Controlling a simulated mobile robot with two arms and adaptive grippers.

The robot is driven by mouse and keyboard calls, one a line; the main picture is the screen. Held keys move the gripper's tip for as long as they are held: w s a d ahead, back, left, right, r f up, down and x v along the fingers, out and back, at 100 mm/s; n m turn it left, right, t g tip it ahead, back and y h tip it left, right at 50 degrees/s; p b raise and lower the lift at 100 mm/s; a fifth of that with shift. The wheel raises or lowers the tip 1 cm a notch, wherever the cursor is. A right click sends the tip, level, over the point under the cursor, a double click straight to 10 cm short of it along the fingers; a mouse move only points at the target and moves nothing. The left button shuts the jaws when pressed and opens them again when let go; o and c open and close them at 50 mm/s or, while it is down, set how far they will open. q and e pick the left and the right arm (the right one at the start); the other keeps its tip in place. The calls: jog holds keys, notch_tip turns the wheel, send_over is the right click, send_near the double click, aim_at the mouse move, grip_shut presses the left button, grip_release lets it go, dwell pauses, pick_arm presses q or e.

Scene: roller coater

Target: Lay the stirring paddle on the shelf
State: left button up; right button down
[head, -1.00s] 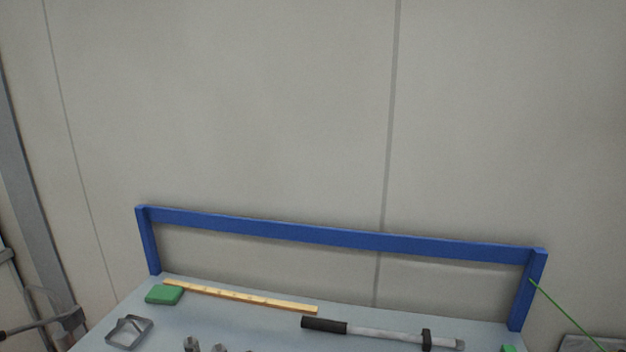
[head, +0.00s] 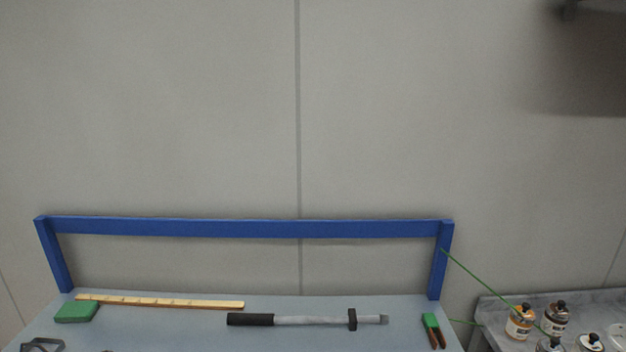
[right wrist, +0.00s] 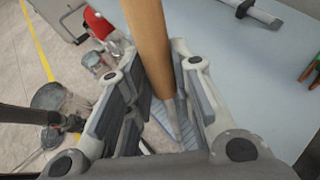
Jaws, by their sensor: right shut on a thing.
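In the right wrist view, my right gripper (right wrist: 172,110) is shut on a long brown wooden shaft (right wrist: 150,40), which looks like the stirring paddle. The shaft runs from between the fingers up past the top edge of the picture, so its far end is out of sight. The light blue tabletop (right wrist: 240,75) lies beyond it on the right. Neither gripper shows in the head view. A grey surface (head: 489,311) with bottles stands at the lower right there; I cannot tell whether it is the shelf.
The workbench (head: 200,335) has a blue rail (head: 250,227) at its back. On it lie a green block (head: 77,312), a wooden strip (head: 160,301), a black-handled tool (head: 250,320) and a green-and-brown tool (head: 432,328). Several bottles, one orange (head: 519,322), crowd the grey surface.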

pick_arm(q)
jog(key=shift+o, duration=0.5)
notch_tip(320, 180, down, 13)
jog(key=b, duration=1.2)
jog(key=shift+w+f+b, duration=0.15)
jog(key=shift+b, duration=0.15)
pick_arm(e)
notch_tip(320, 180, down, 13)
jog(key=r+p, duration=0.4)
jog(key=p, duration=0.1)
jog(key=shift+s+d+r, duration=0.15)
jog(key=shift+d+r, duration=0.1)
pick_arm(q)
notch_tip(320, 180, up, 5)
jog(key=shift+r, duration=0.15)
